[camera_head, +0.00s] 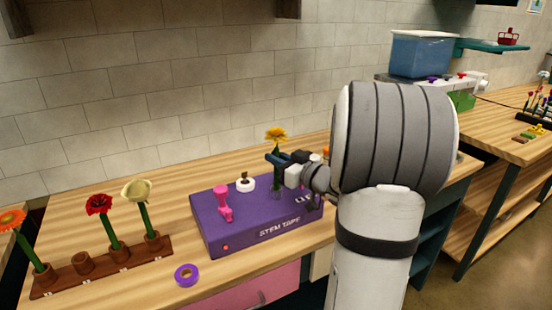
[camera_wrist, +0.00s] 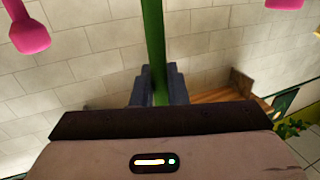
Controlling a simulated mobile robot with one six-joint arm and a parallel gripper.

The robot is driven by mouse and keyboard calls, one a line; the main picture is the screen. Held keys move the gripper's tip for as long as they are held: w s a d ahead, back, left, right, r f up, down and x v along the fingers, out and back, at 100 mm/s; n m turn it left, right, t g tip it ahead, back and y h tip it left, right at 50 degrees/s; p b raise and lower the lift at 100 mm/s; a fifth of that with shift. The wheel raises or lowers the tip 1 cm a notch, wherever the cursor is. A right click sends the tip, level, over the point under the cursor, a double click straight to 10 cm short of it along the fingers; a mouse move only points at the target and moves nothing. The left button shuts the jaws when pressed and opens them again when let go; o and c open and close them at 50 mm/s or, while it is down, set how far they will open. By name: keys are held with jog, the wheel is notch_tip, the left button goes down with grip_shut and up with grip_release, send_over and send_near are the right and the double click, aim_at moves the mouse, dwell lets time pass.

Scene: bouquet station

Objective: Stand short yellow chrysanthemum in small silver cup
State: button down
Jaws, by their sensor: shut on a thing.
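The short yellow chrysanthemum (camera_head: 275,134) is upright, its bloom above my gripper (camera_head: 278,160) in the head view. My gripper is shut on its green stem, over the purple stem tape box. In the wrist view the green stem (camera_wrist: 153,45) runs between the two dark fingers of my gripper (camera_wrist: 158,88). The bloom is outside the wrist view. The stem's lower end is hard to make out in the head view.
The purple box (camera_head: 238,235) bears a pink tool (camera_head: 224,204) and a white roll (camera_head: 245,185). A wooden rack (camera_head: 104,266) with red, cream and orange flowers stands left. A purple tape ring (camera_head: 187,275) lies in front. A blue bin (camera_head: 420,54) stands at the back right.

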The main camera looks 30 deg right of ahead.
jog(key=shift+f, duration=0.3)
dwell(0.4)
jog(key=c, duration=0.8)
grip_release()
jog(key=v, duration=0.9)
jog(key=shift+p, duration=0.35)
dwell(0.5)
dwell(0.7)
